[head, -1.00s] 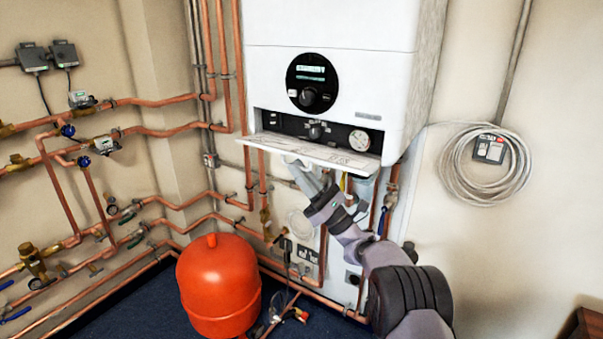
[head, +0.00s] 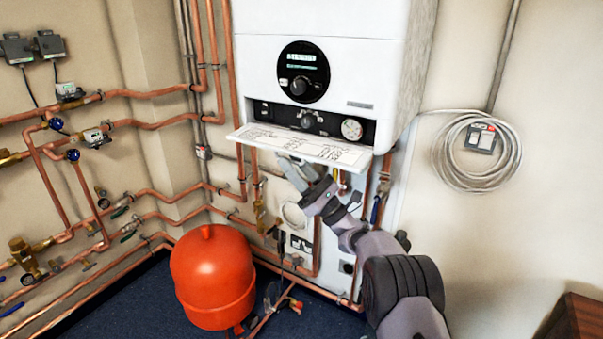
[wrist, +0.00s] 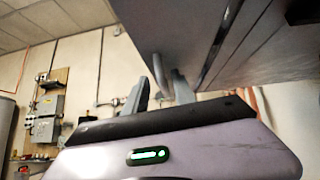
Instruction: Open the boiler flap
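The boiler flap (head: 302,148) hangs open at the bottom of the white boiler (head: 320,75), tilted out and down towards me. Its printed inner face shows, and behind it the dark control panel is exposed. My gripper (head: 290,168) is just under the flap's front edge, partly hidden by it; whether it touches the flap I cannot tell. In the wrist view my gripper (wrist: 160,90) has its two grey fingers apart, with no flap edge visible between them. The boiler's underside (wrist: 235,45) fills the upper right there.
An orange-red tank (head: 213,275) stands on the floor to the left of my arm. Copper pipes (head: 160,120) run along the left wall and below the boiler. A coiled cable (head: 450,165) hangs at the right. The wall between the cable and the wooden furniture (head: 575,325) is bare.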

